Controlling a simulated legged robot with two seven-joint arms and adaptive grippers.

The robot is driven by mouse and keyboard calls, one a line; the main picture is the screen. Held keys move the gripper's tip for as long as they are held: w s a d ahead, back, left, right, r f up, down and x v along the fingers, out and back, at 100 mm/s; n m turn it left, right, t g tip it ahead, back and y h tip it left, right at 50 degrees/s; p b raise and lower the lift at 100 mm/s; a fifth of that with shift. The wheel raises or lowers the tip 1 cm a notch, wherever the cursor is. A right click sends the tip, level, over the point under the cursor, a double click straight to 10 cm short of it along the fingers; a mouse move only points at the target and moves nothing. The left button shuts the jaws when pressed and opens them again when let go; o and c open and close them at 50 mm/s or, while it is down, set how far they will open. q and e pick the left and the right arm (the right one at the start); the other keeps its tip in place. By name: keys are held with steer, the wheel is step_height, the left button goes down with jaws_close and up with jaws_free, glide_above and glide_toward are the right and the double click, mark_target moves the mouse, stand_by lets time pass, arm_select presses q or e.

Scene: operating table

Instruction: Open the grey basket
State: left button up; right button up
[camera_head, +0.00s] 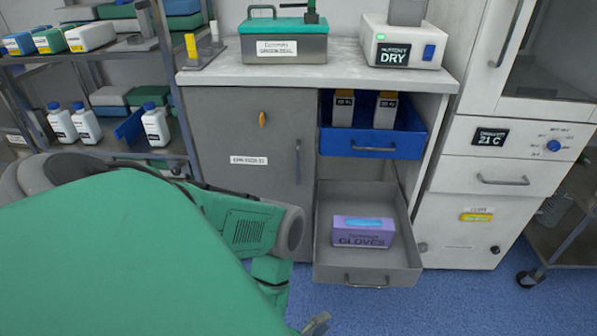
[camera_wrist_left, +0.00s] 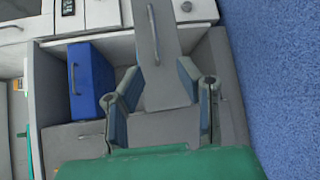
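The grey basket (camera_head: 408,268) is an open-topped drawer at the bottom of the cabinet's right column. It stands pulled out over the floor, with a bar handle on its front. A purple gloves box (camera_head: 362,232) lies in it. In the left wrist view, the basket's grey front (camera_wrist_left: 165,60) and handle show ahead of the fingers. My left gripper (camera_wrist_left: 160,100) is open, with nothing seen between its fingers. In the head view only a tip (camera_head: 318,323) shows, in front of and left of the basket; my green arm hides the rest. My right gripper is not in view.
A blue drawer (camera_head: 372,153) with two bottles sits partly out above the basket. The grey cabinet door (camera_head: 240,140) is shut at left. A white cabinet (camera_head: 500,185) stands close on the right. Blue floor (camera_head: 450,305) is clear in front.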

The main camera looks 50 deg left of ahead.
arm_select(q)
steer(key=s+r, duration=0.1)
steer(key=s, duration=0.8)
steer(key=shift+s+d+r, duration=0.2)
steer(key=shift+s+r, duration=0.1)
steer(key=shift+r, duration=0.1)
